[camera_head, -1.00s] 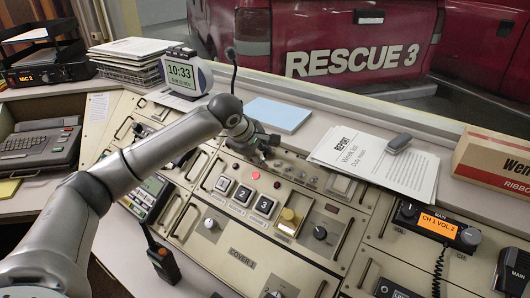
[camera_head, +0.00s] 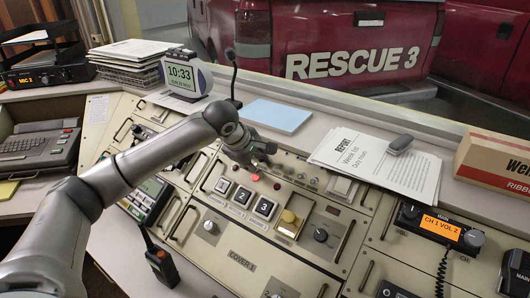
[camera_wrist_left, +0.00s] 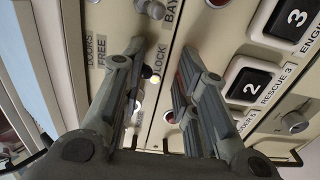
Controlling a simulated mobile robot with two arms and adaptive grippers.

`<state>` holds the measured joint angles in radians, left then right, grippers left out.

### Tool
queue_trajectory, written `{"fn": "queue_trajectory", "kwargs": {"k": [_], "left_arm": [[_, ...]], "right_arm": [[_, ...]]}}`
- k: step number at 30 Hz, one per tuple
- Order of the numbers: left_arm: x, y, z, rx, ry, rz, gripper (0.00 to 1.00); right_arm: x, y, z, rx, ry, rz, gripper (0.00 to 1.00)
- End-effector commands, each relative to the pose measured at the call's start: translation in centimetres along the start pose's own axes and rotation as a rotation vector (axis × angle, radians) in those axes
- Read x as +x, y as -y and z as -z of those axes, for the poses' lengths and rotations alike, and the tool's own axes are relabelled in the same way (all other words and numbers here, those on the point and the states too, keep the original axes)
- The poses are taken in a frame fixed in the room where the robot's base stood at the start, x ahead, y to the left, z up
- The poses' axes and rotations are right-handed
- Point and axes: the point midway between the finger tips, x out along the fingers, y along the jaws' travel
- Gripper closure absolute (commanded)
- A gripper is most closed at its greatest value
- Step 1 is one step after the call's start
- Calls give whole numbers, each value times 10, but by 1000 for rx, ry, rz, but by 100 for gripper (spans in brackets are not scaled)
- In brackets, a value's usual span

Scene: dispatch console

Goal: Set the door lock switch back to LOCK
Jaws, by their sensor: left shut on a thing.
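My left gripper (camera_head: 260,158) is low over the upper part of the sloped console, left of a row of small knobs. In the left wrist view its two fingers (camera_wrist_left: 160,62) straddle a strip of panel with the printed words DOORS FREE (camera_wrist_left: 95,52) on the left and LOCK (camera_wrist_left: 151,75) between the fingers. The fingers are closed on the door lock switch, whose lever is mostly hidden by them, so its position cannot be read. My right gripper is not in view.
A microphone (camera_head: 234,60) and a clock (camera_head: 183,76) stand behind. Report papers (camera_head: 345,150) lie to the right.

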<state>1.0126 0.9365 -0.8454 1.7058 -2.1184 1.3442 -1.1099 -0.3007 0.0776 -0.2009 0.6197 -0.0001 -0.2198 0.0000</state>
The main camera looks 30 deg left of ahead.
Motion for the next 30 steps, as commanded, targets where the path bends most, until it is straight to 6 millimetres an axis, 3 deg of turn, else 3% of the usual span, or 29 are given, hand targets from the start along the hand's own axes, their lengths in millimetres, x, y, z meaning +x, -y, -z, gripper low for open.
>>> {"fn": "queue_trajectory", "kwargs": {"k": [18, 30], "left_arm": [[-53, -2, 0, 1, -2, -2, 80], [-58, -1, 0, 0, 0, -3, 80]], "right_arm": [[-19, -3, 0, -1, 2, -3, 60], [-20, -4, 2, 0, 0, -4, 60]]}}
